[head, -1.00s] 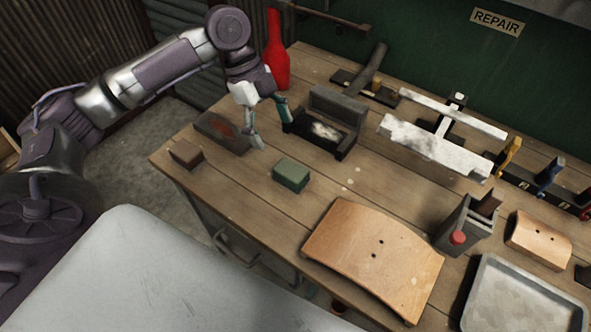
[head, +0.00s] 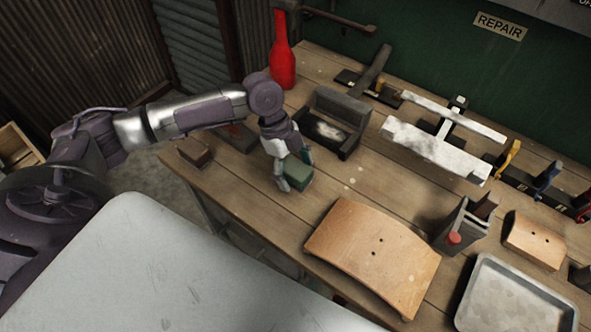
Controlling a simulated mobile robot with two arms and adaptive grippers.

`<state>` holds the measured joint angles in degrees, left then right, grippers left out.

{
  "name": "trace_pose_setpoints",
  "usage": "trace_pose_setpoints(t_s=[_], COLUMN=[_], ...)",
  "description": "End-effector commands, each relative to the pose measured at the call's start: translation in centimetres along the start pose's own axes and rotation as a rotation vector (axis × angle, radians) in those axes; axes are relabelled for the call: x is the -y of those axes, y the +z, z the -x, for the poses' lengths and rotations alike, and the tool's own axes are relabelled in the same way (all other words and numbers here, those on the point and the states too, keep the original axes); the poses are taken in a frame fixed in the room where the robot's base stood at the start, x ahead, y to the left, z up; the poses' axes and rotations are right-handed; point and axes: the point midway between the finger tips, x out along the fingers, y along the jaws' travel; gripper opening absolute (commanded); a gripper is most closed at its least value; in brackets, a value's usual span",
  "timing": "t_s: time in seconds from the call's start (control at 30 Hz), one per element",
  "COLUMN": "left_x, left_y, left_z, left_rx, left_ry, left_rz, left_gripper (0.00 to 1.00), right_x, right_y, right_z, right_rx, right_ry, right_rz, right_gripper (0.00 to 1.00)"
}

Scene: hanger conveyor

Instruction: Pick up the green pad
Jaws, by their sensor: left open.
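The green pad (head: 297,173) is a small dark green block on the wooden workbench, left of the middle in the head view. My left gripper (head: 294,172) is at the pad, with its fingers open. One finger is at the pad's near left side and the other shows at its far right side. I cannot tell whether the fingers touch it. The gripper's body hides the back left part of the pad. My right gripper is not in view.
A brown block (head: 194,151) lies at the bench's left edge. A dark open box (head: 335,127) stands behind the pad and a red bottle (head: 282,58) beyond. A curved wooden board (head: 375,255) lies front right, with a grey tray (head: 515,296) farther right.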

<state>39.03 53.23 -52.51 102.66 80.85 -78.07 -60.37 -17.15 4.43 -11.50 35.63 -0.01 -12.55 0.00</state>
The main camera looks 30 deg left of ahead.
Motion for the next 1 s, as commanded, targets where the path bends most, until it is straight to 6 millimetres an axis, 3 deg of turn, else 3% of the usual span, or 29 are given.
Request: trace_pose_setpoints(t_s=[0.13,0.5,0.8,1.0], left_x=[0.0,0.0,0.0,0.1], left_y=[0.0,0.0,0.0,-0.6], left_z=[0.0,0.0,0.2,1.7], left_rx=[0.0,0.0,0.0,0.0], left_ry=[0.0,0.0,-0.001,-0.003], left_rz=[0.0,0.0,0.0,-0.002], left_gripper=[0.82,0.2,0.19,0.19], right_x=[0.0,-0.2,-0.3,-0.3], right_y=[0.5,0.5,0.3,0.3], right_z=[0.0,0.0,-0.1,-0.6], right_rx=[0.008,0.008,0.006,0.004], right_ry=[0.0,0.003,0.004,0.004], right_rz=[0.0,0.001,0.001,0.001], right_gripper=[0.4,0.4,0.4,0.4])
